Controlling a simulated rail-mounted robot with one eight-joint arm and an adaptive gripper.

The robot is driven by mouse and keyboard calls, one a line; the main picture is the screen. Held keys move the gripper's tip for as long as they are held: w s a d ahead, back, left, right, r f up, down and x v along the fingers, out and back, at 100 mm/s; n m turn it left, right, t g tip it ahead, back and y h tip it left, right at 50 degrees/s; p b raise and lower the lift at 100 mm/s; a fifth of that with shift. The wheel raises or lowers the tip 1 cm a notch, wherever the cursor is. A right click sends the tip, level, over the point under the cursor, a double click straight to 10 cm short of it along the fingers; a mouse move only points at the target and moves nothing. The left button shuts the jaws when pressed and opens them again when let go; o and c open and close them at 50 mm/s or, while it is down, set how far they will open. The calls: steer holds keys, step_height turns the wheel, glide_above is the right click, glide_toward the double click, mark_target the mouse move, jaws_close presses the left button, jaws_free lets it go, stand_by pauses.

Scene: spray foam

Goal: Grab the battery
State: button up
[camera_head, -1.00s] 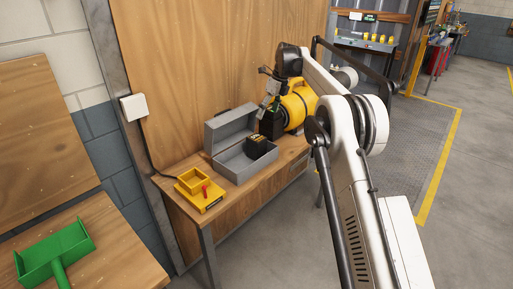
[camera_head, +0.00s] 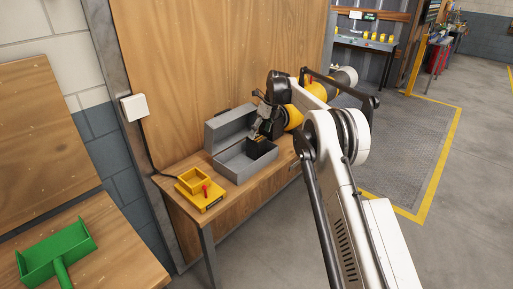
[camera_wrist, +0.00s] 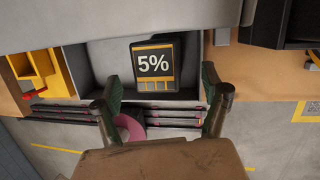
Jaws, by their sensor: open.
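The battery (camera_wrist: 153,64) is a dark block with a yellow-trimmed display reading "5%". It sits in the open grey toolbox (camera_head: 240,168) on the wooden workbench. My gripper (camera_wrist: 161,82) is open, its two fingers reaching toward the battery from either side of its near end in the wrist view, with nothing between them. In the head view, my gripper (camera_head: 262,132) is at the toolbox and partly covers the battery. I cannot tell whether the fingers touch it.
A yellow charger-like tray (camera_head: 198,188) with a red lever stands left of the toolbox, and shows in the wrist view too (camera_wrist: 30,70). A green tray (camera_head: 58,252) lies on the left bench.

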steer(key=x, duration=0.4)
steer(key=shift+s+a+f+p, duration=0.1)
steer(key=shift+a+f+p, duration=0.15)
steer(key=shift+p, duration=0.1)
steer(key=shift+c, duration=0.5)
steer(key=shift+r, duration=0.1)
steer(key=c, duration=1.7)
step_height(320, 180, up, 17)
step_height(320, 180, up, 11)
steer(key=p, duration=0.8)
glide_above(257, 137)
steer(key=shift+a, duration=0.1)
